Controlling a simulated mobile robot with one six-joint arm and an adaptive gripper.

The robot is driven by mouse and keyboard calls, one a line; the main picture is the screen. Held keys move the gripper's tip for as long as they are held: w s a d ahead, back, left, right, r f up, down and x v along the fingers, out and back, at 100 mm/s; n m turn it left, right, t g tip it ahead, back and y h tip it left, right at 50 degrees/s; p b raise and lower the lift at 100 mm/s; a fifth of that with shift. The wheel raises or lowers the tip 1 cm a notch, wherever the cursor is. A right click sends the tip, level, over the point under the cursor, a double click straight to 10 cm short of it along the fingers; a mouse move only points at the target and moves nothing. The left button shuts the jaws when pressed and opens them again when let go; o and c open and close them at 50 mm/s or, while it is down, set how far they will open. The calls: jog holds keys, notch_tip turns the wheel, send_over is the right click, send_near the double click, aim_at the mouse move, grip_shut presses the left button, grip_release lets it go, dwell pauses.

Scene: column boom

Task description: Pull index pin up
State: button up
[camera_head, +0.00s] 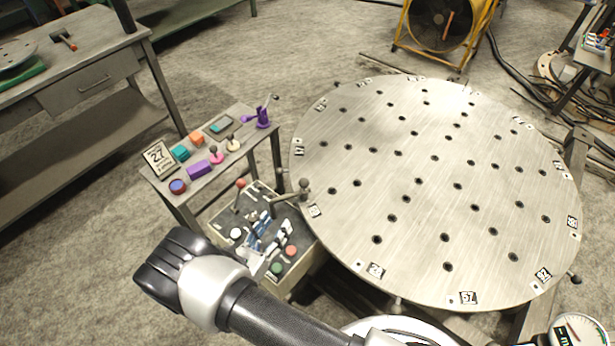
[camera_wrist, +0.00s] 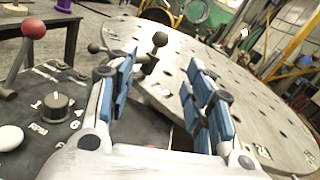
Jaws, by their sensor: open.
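What looks like the index pin is a dark ball knob (camera_head: 304,184) on a short stem at the left edge of the round steel table (camera_head: 440,190). In the wrist view this dark knob (camera_wrist: 160,39) shows between my two fingertips, beyond them, with its stem running down to the left. My gripper (camera_head: 275,222) is open and empty, over the control panel just below and left of the knob. Its blue-padded fingers (camera_wrist: 162,62) stand apart on both sides of the knob in the picture; no contact shows. The stem's lower end is partly hidden by the left finger.
The control panel (camera_head: 225,215) with a red-ball lever (camera_wrist: 34,29) and several buttons lies below my gripper. A small side table (camera_head: 222,172) with coloured parts stands behind it. A second dark knob (camera_wrist: 95,47) is left of the fingers. The tabletop is bare.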

aim_at(304, 183)
jog(key=b+x, duration=0.3)
jog(key=x, duration=1.4)
jog(key=shift+w, duration=0.1)
grip_shut()
